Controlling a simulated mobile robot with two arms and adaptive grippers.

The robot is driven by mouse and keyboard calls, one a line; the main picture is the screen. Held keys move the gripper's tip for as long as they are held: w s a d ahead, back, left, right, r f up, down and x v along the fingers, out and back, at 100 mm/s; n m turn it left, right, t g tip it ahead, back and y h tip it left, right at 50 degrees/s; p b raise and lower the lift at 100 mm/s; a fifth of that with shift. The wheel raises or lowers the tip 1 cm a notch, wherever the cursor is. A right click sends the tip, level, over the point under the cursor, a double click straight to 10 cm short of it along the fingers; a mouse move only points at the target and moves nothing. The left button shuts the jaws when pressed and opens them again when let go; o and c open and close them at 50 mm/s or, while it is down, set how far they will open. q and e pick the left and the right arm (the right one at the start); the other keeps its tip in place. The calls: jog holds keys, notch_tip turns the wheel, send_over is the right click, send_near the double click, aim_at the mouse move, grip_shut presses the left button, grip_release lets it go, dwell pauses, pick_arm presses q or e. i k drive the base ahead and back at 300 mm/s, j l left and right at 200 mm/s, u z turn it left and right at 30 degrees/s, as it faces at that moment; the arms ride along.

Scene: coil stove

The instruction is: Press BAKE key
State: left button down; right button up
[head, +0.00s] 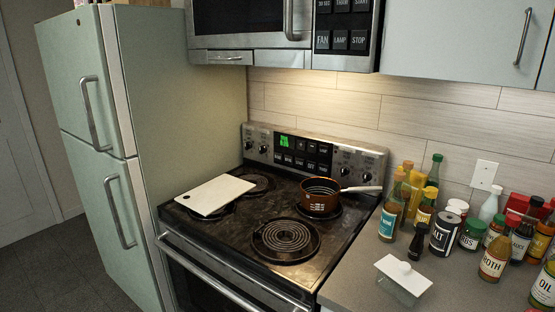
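The coil stove (260,225) stands in the middle of the head view. Its back control panel (312,150) carries a lit green display (285,141) and two rows of small dark keys (302,156), with knobs on both sides. The key labels are too small to read, so I cannot tell which one is BAKE. Nothing touches the panel or covers the keys. Neither of my grippers is in view.
A white cutting board (215,194) lies over the left burners. A brown pot (320,199) sits on the back right burner, its handle pointing right. The front right coil (286,240) is bare. Several bottles and jars crowd the right counter. A microwave (285,25) hangs above.

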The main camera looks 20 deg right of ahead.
aim_at(279, 157)
jog(key=i+j+z, duration=0.15)
jog(key=i+j, duration=0.4)
jog(key=i+j+z, duration=0.1)
jog(key=i+j, duration=0.5)
jog(key=i+j+z, duration=0.15)
jog(key=i+j, duration=0.4)
jog(key=i+j+z, duration=0.15)
jog(key=i+j, duration=0.4)
jog(key=j, duration=0.25)
